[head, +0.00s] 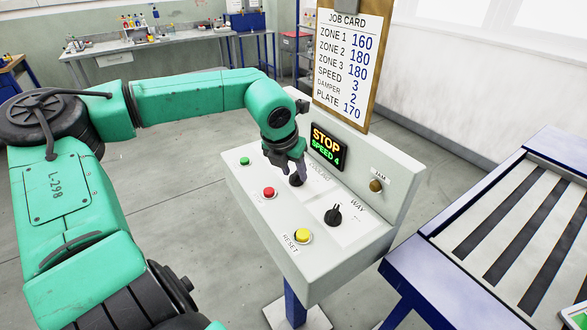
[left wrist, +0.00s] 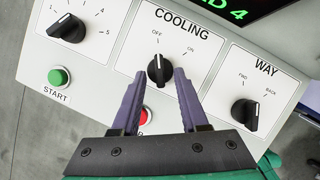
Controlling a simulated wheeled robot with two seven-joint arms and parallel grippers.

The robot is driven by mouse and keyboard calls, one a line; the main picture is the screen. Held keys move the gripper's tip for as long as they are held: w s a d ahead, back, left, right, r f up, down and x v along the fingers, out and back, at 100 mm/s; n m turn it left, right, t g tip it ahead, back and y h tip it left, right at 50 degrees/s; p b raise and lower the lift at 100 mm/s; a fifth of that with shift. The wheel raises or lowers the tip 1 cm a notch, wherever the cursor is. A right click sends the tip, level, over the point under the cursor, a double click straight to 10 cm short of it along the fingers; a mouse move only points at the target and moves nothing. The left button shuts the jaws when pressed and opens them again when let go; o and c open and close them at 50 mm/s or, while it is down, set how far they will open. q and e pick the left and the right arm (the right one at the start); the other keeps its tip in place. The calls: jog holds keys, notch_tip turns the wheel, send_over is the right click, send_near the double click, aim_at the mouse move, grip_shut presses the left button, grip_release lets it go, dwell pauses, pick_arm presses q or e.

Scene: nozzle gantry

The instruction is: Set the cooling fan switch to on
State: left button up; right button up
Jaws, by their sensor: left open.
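The cooling fan switch is a black knob (left wrist: 160,70) under the label COOLING in the left wrist view. Its white mark points up toward OFF; ON is to the right. In the head view the knob (head: 296,180) is partly hidden by my left gripper. My left gripper (head: 287,165) points down over the console. In the left wrist view its two purple fingers (left wrist: 159,75) are open, with the knob showing between their tips. I cannot tell whether they touch it. My right gripper is not in view.
The console (head: 330,255) also bears a WAY knob (head: 333,215), a green button (head: 245,161), a red button (head: 269,192) and a yellow RESET button (head: 303,235). Another knob (left wrist: 67,27) lies left of COOLING. The display (head: 327,146) reads STOP, SPEED 4.

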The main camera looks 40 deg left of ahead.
pick_arm(q)
jog(key=shift+w, duration=0.1)
grip_shut()
